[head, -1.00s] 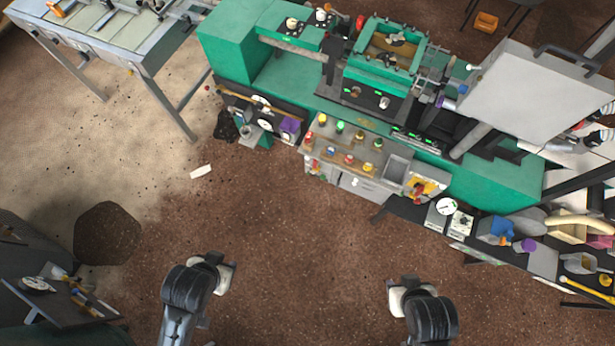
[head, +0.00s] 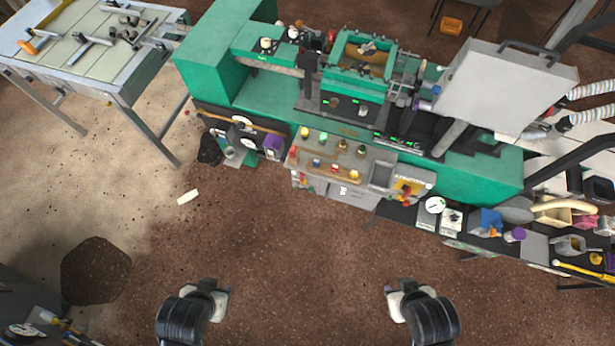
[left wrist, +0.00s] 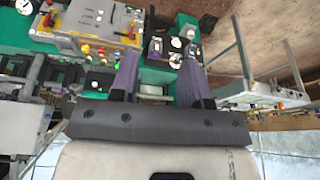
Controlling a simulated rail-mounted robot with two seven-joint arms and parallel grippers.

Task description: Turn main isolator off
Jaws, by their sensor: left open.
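A grey control console (head: 340,165) stands in front of the green machine, with several coloured knobs on top. At its right end is a yellow patch with a red part (head: 408,188), which looks like an isolator switch; its setting is too small to read. My left gripper (head: 220,292) is low in the head view, well apart from the console. In the left wrist view its two purple-grey fingers (left wrist: 157,76) are spread with nothing held between them. My right gripper (head: 392,295) is low right of centre, touching nothing; its jaws are too small to judge.
The green machine (head: 290,100) runs across the back. A workbench (head: 140,80) stands at upper left. A dark bench with gauges and scoops (head: 470,235) is at right. The brown floor (head: 290,250) before the console is clear, with a white scrap (head: 187,197) at left.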

